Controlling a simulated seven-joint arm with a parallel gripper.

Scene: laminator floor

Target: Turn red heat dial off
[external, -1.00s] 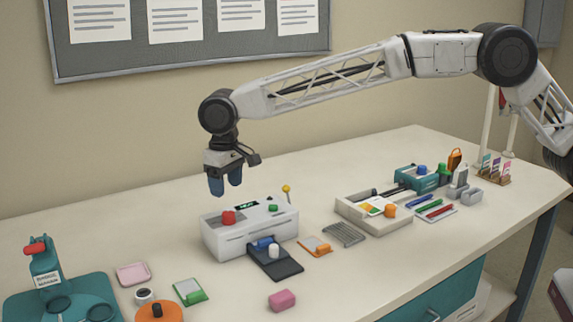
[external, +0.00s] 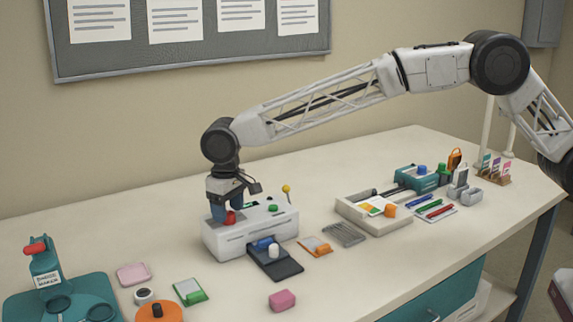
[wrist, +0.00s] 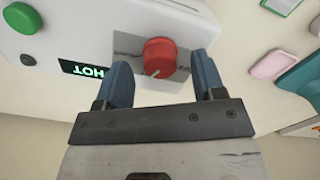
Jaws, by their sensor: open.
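The red heat dial (external: 231,217) sits on top of the white laminator (external: 250,238). My gripper (external: 222,212) is low over the laminator's left end, right at the dial. In the wrist view my gripper (wrist: 161,75) is open, with a blue finger on each side of the dial and a visible gap to each. I cannot tell whether the fingertips touch the plate.
A green knob (external: 273,208) and a yellow-tipped lever (external: 287,189) stand on the laminator to the right of the dial. A dark tray (external: 283,270) juts from its front. A teal badge maker (external: 45,258) stands at the left. The table behind the laminator is clear.

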